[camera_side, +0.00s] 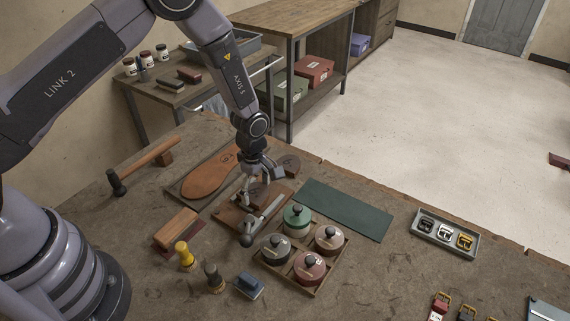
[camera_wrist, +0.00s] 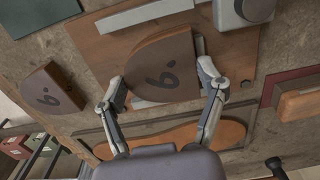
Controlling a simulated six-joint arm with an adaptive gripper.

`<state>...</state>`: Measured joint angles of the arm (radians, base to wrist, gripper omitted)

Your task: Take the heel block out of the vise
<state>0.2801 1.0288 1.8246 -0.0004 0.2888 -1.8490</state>
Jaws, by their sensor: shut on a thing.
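The brown heel block (camera_wrist: 160,62), marked "6.", sits between the fingers of my gripper (camera_wrist: 161,82) in the wrist view. The fingers are shut on its two sides. The vise has a wooden base (camera_wrist: 92,48) and grey metal bars (camera_wrist: 148,14); the block is over this base, partly covering the metal. I cannot tell whether the block is clear of the jaws. In the side view my gripper (camera_side: 257,177) is low over the vise (camera_side: 232,214), and the block (camera_side: 257,192) shows beneath it, partly hidden by the fingers.
A second heel block (camera_wrist: 51,88) lies beside the vise. A leather sole (camera_side: 210,174) lies on a board to the left. A tray of round lidded pots (camera_side: 318,275) stands in front. A green mat (camera_side: 345,208) lies bare to the right.

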